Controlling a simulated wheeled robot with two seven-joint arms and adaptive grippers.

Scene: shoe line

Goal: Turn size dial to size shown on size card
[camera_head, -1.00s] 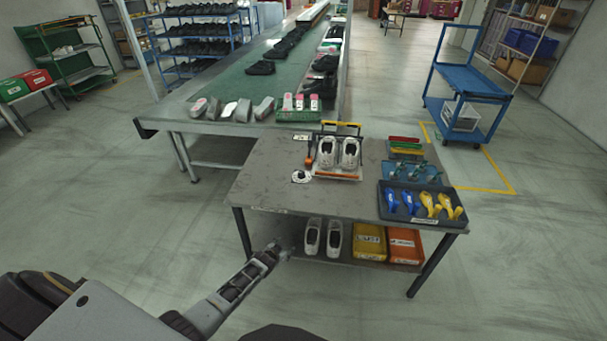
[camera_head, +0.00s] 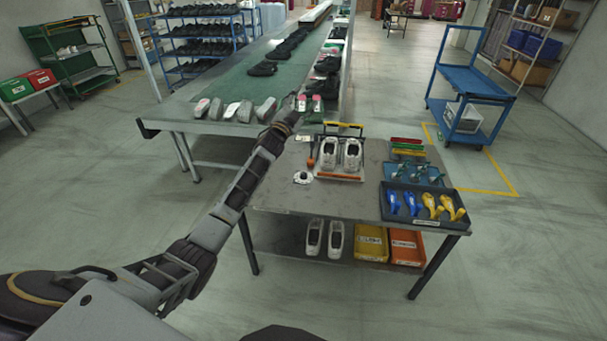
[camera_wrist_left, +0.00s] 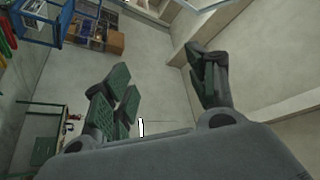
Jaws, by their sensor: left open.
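The size dial (camera_head: 303,177) is a small white disc with dark marks lying at the left front of the grey table (camera_head: 345,197). Its setting is too small to read. A small pale card (camera_head: 303,139) shows near the back left edge of the table, close to my left arm; its print is unreadable. My left gripper (camera_head: 293,102) is raised beyond the table's back left corner, in front of the conveyor end, well away from the dial. In the left wrist view its fingers (camera_wrist_left: 160,92) are spread with nothing between them. My right gripper is not in view.
A pair of white shoes (camera_head: 352,153) stands on a rack behind the dial, with an orange-handled tool (camera_head: 311,157) beside it. A dark tray (camera_head: 428,216) with blue and yellow items fills the right front. The front left tabletop is clear.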

